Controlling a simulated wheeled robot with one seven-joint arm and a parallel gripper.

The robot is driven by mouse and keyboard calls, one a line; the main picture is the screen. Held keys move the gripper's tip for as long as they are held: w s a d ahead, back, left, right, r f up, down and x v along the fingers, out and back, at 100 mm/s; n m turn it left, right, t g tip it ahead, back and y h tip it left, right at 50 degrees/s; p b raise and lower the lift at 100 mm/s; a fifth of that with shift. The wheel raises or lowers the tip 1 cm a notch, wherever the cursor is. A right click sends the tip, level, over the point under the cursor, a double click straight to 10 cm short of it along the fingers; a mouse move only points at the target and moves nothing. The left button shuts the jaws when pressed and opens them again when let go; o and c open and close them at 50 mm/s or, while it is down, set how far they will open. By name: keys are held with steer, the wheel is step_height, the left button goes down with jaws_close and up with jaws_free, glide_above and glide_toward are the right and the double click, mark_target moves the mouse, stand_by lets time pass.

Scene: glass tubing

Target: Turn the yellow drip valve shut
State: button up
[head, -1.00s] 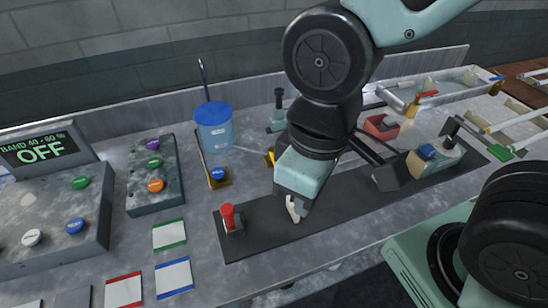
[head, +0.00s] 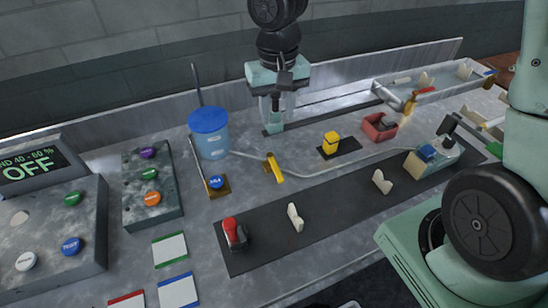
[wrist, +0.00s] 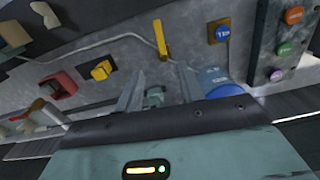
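The yellow drip valve (head: 274,167) is a small yellow lever on the thin tube that runs from the blue-lidded container (head: 210,138). In the wrist view the yellow lever (wrist: 161,40) stands near the top middle, beyond the fingertips. My gripper (head: 276,118) is at the back of the bench, behind the valve and apart from it. Its fingers (wrist: 160,85) are spread in the wrist view, with a small teal fitting (wrist: 155,98) seen between them. I cannot tell whether they touch the fitting.
A yellow block (head: 331,142) on a dark plate and a red open box (head: 380,126) stand right of the valve. A blue button (head: 216,182) on a yellow base is to its left. A dark strip (head: 335,213) with white holders and a red switch (head: 232,232) lies in front.

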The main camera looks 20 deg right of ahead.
mark_target(277, 170)
step_height(277, 170, down, 17)
steer(key=shift+w+f, duration=0.1)
steer(key=shift+f, duration=0.1)
stand_by(0.3)
jaws_close()
